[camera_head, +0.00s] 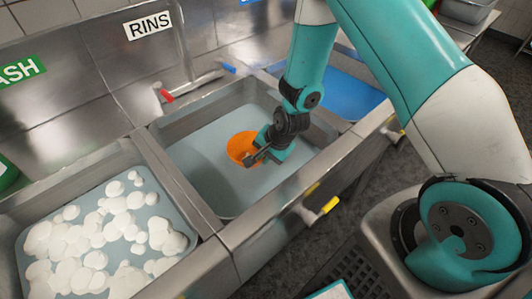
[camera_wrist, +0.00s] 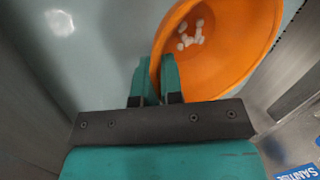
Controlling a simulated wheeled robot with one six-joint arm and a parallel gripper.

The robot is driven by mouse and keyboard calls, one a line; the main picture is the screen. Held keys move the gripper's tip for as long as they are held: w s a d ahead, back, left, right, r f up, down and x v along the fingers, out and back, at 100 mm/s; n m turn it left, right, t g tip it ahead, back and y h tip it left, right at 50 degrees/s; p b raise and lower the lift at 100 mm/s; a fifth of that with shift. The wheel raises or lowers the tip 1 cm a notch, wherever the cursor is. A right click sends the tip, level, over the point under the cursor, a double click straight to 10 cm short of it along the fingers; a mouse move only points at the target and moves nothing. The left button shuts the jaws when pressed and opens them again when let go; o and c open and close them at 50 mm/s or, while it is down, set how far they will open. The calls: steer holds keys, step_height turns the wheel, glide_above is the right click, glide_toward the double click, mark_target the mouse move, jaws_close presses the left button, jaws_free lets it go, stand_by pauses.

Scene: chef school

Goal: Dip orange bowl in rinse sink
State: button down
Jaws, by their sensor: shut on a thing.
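The orange bowl (camera_head: 240,146) is in the middle sink (camera_head: 195,170), below the sign reading "RINS", in the head view. My gripper (camera_head: 262,152) is shut on the bowl's rim, at its right side in that view. In the wrist view the bowl (camera_wrist: 225,65) fills the upper right, with its inside showing and several small white bits in it. The gripper fingers (camera_wrist: 156,80) pinch its left edge there. The sink holds clear greyish-blue water. I cannot tell how deep the bowl sits in it.
The left sink (camera_head: 180,205) holds water with white foam, near a green sign ending in "ASH" (camera_head: 22,72). A sink with blue liquid (camera_head: 345,92) lies to the right. Metal rims divide the sinks. A faucet with a red handle (camera_head: 166,95) stands at the back.

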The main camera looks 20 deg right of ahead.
step_height(320, 180, down, 11)
steer(key=b, duration=0.7)
steer(key=shift+r, duration=0.2)
steer(key=shift+f+b, duration=0.2)
steer(key=shift+b, duration=0.15)
steer(key=shift+f+b, duration=0.3)
steer(key=shift+f, duration=0.1)
steer(key=shift+s+a, duration=0.15)
steer(key=shift+a, duration=0.4)
steer(key=shift+d, duration=0.15)
steer(key=shift+w+d, duration=0.2)
steer(key=shift+d, duration=0.2)
steer(key=shift+a, duration=0.1)
steer(key=shift+s+a, duration=0.2)
steer(key=shift+a, duration=0.25)
